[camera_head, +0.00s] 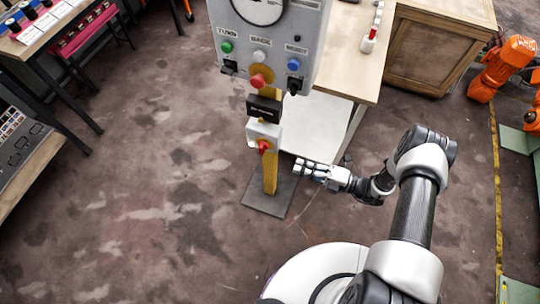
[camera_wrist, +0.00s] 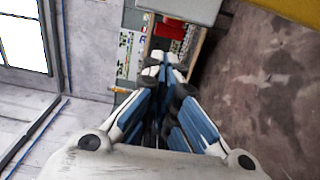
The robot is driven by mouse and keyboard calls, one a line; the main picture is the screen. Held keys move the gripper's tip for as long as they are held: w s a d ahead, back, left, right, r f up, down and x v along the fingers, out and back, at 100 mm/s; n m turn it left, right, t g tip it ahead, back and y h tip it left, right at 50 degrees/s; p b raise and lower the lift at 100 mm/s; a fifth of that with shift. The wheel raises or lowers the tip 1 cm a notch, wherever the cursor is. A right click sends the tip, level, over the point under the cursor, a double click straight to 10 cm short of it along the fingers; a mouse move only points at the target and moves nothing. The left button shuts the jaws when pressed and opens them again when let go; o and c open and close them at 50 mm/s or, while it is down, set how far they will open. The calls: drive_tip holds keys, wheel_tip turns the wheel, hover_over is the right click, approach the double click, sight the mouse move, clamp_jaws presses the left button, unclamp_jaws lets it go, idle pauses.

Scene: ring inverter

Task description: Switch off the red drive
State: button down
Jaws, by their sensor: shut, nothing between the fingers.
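A white box with a red switch knob (camera_head: 264,147) is mounted low on a yellow post (camera_head: 270,178). Above it a grey control panel (camera_head: 268,38) carries a gauge, green, white and blue buttons, and a red button (camera_head: 258,81). A dark label plate (camera_head: 264,108) sits between them; its text is unreadable. I cannot tell which of these belongs to the red drive, or how the knob is set. My gripper (camera_head: 303,168) is shut and empty, to the right of the post, apart from it and slightly lower than the knob. Its closed fingers show in the wrist view (camera_wrist: 165,66).
A wooden bench (camera_head: 349,55) behind the panel holds a small red-and-white item (camera_head: 369,41). A wooden cabinet (camera_head: 436,48) and an orange robot arm (camera_head: 500,68) stand at right. Tables are at left. The floor (camera_head: 140,170) left of the post is clear.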

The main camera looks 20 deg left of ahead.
sight(262, 148)
drive_tip(key=a+b, duration=0.1)
drive_tip(key=a, duration=1)
drive_tip(key=shift+w+a, duration=0.35)
drive_tip(key=shift+w, duration=0.1)
